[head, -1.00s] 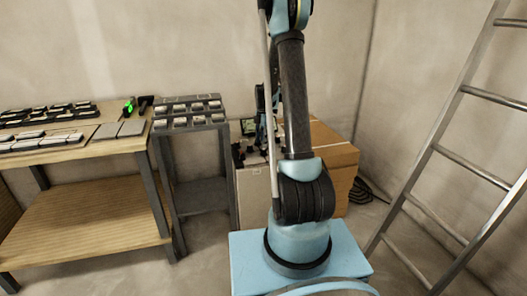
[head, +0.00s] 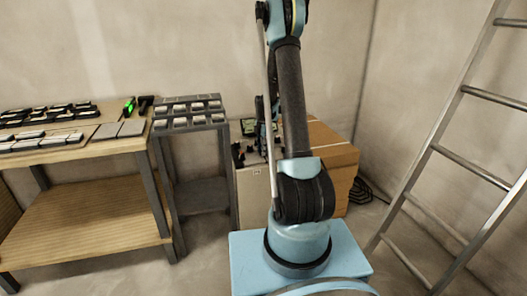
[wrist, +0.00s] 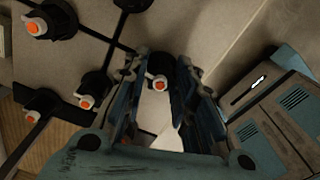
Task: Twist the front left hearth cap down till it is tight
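In the wrist view my gripper (wrist: 161,66) points at a pale tiled surface (wrist: 85,52), its two blue fingers apart. A cap with a white and orange top (wrist: 157,82) shows between the fingertips. I see a gap beside it and cannot tell whether either finger touches it. Similar caps on black bases stand at the upper left (wrist: 36,28) and left (wrist: 86,101), and another orange-topped one at the lower left (wrist: 31,117). Which one is the front left hearth cap is unclear. In the head view my arm hides most of this spot.
In the head view a wooden workbench (head: 85,205) with tiles and black parts stands left, beside a grey rack (head: 190,122). A cardboard box (head: 335,160) is behind my arm. A ladder (head: 440,150) leans at right. A grey vented case (wrist: 280,110) lies close right in the wrist view.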

